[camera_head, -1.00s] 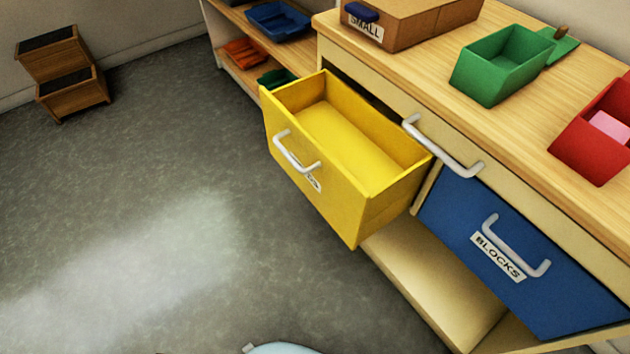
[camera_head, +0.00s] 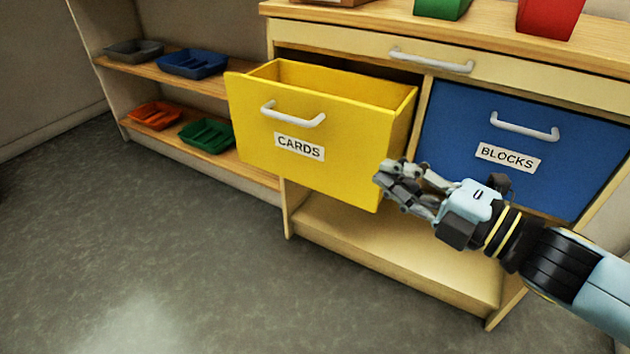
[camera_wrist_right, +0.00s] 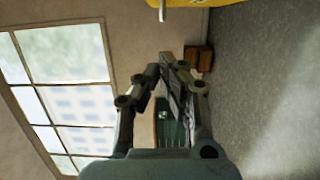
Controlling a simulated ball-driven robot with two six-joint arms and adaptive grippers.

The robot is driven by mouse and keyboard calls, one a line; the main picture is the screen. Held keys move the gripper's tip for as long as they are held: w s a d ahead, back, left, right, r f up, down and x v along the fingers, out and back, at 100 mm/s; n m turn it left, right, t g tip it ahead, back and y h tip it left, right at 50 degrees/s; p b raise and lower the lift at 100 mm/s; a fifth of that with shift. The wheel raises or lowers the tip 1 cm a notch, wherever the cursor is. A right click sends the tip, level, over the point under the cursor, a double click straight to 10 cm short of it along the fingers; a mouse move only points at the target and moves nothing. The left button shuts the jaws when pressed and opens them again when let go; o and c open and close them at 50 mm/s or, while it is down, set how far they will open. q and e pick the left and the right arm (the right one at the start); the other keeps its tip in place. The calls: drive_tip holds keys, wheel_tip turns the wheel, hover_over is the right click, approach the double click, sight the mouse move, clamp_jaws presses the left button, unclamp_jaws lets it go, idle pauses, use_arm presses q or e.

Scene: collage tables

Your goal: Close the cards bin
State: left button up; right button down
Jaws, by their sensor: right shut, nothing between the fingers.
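The yellow cards bin (camera_head: 350,135) is pulled out of the cabinet and stands open, with part of its inside showing over the front. It has a white handle (camera_head: 292,116) and a CARDS label on its front. My right gripper (camera_head: 384,174) is shut and empty, at the lower right of the bin front in the head view; I cannot tell whether it touches it. In the right wrist view the gripper (camera_wrist_right: 166,60) points past a yellow edge of the bin (camera_wrist_right: 200,2) at the top. My left gripper is not in view.
The closed blue blocks bin (camera_head: 455,130) is right of the cards bin. A drawer handle (camera_head: 432,61) sits above. Green (camera_head: 440,8) and red (camera_head: 548,18) boxes stand on the top. Shelves with several trays are at left. The floor in front (camera_head: 180,260) is clear.

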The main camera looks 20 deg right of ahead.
sight(354, 142)
drive_tip(key=w, duration=0.3)
drive_tip(key=w+a+f, duration=0.1)
drive_tip(key=w, duration=0.6)
drive_tip(key=shift+w+a+f, duration=0.15)
drive_tip(key=shift+w+f, duration=0.25)
drive_tip(key=shift+w+d+r, duration=0.1)
drive_tip(key=shift+w+d, duration=0.2)
drive_tip(key=shift+d, duration=0.1)
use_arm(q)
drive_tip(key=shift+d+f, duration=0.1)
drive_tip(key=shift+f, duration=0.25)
